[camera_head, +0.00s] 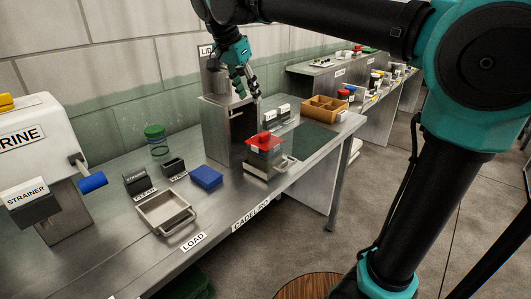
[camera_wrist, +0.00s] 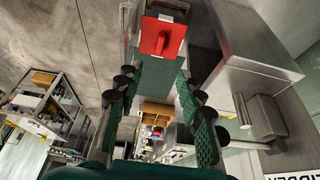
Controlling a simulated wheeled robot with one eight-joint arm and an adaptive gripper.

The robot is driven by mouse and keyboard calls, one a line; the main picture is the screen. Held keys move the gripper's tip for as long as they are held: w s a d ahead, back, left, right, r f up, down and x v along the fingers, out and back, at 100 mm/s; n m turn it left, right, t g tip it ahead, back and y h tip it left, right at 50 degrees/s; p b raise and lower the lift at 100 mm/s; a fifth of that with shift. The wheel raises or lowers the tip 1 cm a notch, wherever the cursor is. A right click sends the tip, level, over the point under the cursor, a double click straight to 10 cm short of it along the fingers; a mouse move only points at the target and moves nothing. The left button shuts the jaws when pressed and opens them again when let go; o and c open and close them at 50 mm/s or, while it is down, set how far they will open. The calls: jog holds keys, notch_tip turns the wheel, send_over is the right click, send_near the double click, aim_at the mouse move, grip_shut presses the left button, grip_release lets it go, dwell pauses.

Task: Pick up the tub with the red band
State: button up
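My gripper (camera_head: 246,86) hangs above the metal bench, up and left of a red-topped container. In the wrist view my gripper (camera_wrist: 155,85) has its fingers wide apart with nothing between them. The red-topped container (camera_head: 264,142) has clear reddish sides and a knob, and stands at a metal tray. Its red square top (camera_wrist: 158,38) shows beyond the fingertips in the wrist view. Several small tubs (camera_head: 376,80) stand on the far table, one with a red top (camera_head: 343,94). They are too small to tell which has a red band.
A tall metal housing (camera_head: 228,130) stands close below my gripper. A wooden divided box (camera_head: 325,108) sits farther right.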

send_over(265, 134)
jog(key=s+a, duration=0.2)
notch_tip(265, 134, down, 10)
jog(key=shift+s+d+f, duration=0.1)
jog(key=shift+f, duration=0.05)
jog(key=shift+w+x, duration=0.2)
jog(key=shift+x, duration=2.5)
grip_shut()
